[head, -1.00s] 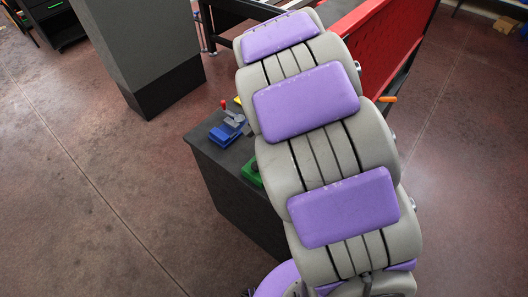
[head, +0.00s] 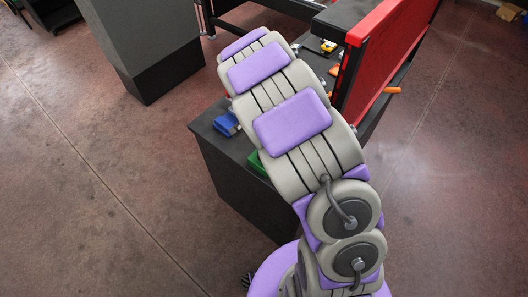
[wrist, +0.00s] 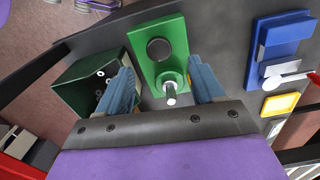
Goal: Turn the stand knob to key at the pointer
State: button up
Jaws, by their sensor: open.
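A green stand (wrist: 176,34) lies ahead of my gripper in the wrist view, on the dark tabletop. It has a dark round disc (wrist: 159,50) and, nearer to me, a green round collar with a silver pin (wrist: 171,92) sticking up. I cannot tell for sure which part is the knob, and no key mark or pointer is readable. My gripper (wrist: 163,74) is open, with its blue fingers on either side of the stand's near end and nothing clearly held. In the head view my arm hides the gripper; a bit of green (head: 256,163) shows beside the arm.
A dark green open box (wrist: 66,88) with several small rings is left of the stand. A blue clamp device (wrist: 283,35) with a silver lever and a yellow frame (wrist: 280,104) are at right. A red panel (head: 396,58) rises beside the table (head: 232,180) in the head view.

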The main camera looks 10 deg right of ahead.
aim_at(258, 156)
jog(key=f, duration=0.1)
jog(key=a+f, duration=0.1)
jog(key=f, duration=0.3)
jog(key=shift+a, duration=0.25)
jog(key=d, duration=0.1)
jog(key=d+f, duration=0.2)
jog(key=shift+d+f, duration=0.25)
jog(key=shift+d, duration=0.1)
jog(key=shift+a, duration=1.6)
jog(key=shift+c, duration=0.7)
jog(key=shift+a, duration=0.2)
jog(key=shift+c, duration=0.8)
jog(key=d, duration=0.2)
jog(key=shift+w+d, duration=0.1)
jog(key=shift+d, duration=0.3)
jog(key=c, duration=0.6)
jog(key=shift+c, duration=0.7)
jog(key=shift+a, duration=0.5)
